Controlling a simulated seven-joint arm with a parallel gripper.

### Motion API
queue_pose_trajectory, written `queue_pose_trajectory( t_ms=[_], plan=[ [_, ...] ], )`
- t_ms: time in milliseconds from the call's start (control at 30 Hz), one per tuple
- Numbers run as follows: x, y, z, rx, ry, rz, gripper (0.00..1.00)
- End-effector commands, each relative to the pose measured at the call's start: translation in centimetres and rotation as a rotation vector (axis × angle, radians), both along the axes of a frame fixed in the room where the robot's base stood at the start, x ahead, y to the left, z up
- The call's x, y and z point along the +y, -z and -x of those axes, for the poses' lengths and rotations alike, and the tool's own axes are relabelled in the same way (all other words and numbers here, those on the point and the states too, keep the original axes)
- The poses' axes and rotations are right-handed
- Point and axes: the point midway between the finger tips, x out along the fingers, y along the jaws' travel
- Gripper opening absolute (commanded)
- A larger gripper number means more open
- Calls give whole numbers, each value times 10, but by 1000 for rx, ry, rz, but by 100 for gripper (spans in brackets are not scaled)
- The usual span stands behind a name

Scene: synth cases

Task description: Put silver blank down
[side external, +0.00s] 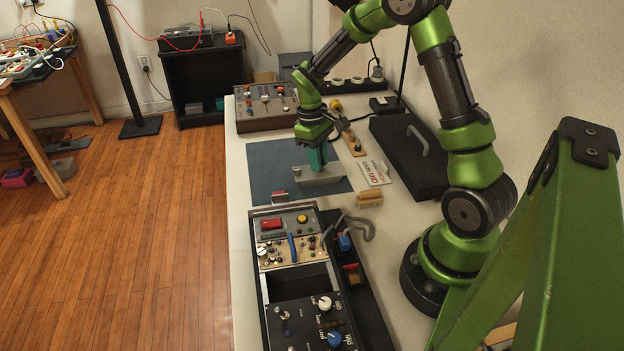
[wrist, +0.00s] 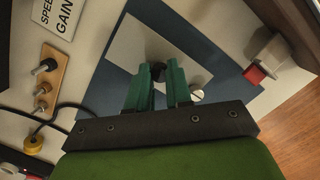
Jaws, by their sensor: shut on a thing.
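My gripper (side external: 318,160) has teal fingers and points down over the dark blue mat (side external: 262,160). It is shut on the silver blank (side external: 326,182), a pale grey plate, at the mat's near right part. In the wrist view, the fingertips (wrist: 160,82) close around a dark knob on the blank (wrist: 140,45). A round slotted screw head shows beside the right finger. The fingers hide part of the plate. I cannot tell whether the blank touches the mat or hangs just above it.
A rack case (side external: 262,310) with panels and an open slot stands in front. A small red-topped piece (side external: 279,196) lies at the mat's near edge. A brush (side external: 369,199), a white label card (side external: 375,172) and a black case lid (side external: 408,150) are to the right. The mat's left side is clear.

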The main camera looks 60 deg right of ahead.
Motion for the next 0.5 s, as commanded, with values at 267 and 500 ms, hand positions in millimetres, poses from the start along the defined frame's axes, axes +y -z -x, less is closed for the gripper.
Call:
queue_pose_trajectory(
  t_ms=[267, 500],
  plan=[
    [0, 3, 0, 0, 0, 0, 29],
    [0, 3, 0, 0, 0, 0, 45]
  ],
)
